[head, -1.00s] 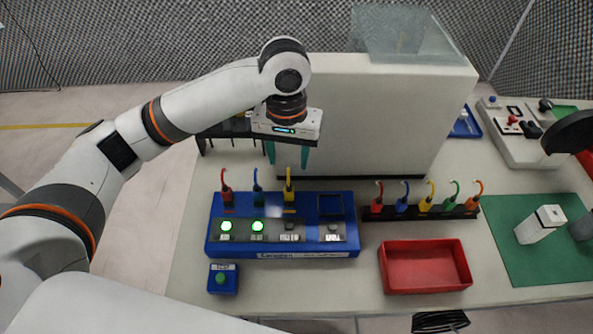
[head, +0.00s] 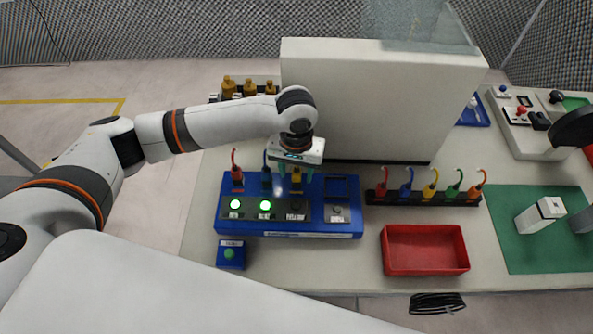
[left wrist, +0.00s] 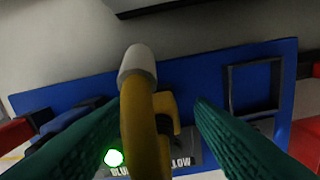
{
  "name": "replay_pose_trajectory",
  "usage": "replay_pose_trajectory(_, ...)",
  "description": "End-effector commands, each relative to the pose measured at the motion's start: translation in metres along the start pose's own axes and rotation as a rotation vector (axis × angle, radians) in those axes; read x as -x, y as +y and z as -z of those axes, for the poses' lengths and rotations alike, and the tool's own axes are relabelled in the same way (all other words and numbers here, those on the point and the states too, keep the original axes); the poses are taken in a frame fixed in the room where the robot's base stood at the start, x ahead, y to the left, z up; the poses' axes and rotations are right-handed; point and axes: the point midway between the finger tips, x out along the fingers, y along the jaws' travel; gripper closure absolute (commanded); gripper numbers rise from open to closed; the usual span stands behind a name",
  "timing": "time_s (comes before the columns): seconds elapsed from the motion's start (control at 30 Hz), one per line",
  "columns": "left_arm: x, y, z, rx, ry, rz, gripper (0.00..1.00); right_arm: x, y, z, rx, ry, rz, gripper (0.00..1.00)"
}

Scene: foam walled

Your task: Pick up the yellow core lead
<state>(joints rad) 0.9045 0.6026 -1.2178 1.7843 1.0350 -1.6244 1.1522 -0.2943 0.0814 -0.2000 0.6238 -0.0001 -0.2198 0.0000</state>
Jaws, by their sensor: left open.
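A yellow core lead (head: 296,184) stands upright in the blue panel (head: 345,229), to the right of a red lead (head: 237,174) and a blue lead (head: 266,179). My left gripper (head: 289,179) is over this yellow lead, its teal fingers open. In the left wrist view the yellow lead's hooked top, with a pale tip (left wrist: 137,64), rises between the spread fingers (left wrist: 160,112). I see no clear contact with either finger. Another yellow lead (head: 430,184) stands in the black rack (head: 415,199) to the right. My right gripper is not in view.
A large pale box (head: 380,105) stands right behind the panel. An empty red tray (head: 425,270) sits at the front, and a small blue button box (head: 231,262) at the left. Two panel lamps glow green. A green mat (head: 530,255) lies at the right.

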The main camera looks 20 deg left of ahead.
Motion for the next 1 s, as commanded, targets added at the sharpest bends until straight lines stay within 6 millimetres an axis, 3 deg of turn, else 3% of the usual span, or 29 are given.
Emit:
replay_pose_trajectory(0.27, -0.004, 0.000, 0.000, 0.000, -0.001, 0.001, 0.53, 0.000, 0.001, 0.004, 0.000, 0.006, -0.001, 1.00)
replay_pose_trajectory(0.57, -0.003, 0.000, 0.000, 0.000, -0.001, 0.001, 1.00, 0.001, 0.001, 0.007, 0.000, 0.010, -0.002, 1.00)
replay_pose_trajectory(0.83, -0.001, -0.001, -0.001, 0.000, -0.002, 0.002, 1.00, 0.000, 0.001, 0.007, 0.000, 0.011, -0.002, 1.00)
replay_pose_trajectory(1.0, 0.021, -0.001, -0.001, -0.001, -0.005, 0.003, 1.00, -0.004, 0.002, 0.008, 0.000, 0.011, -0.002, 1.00)
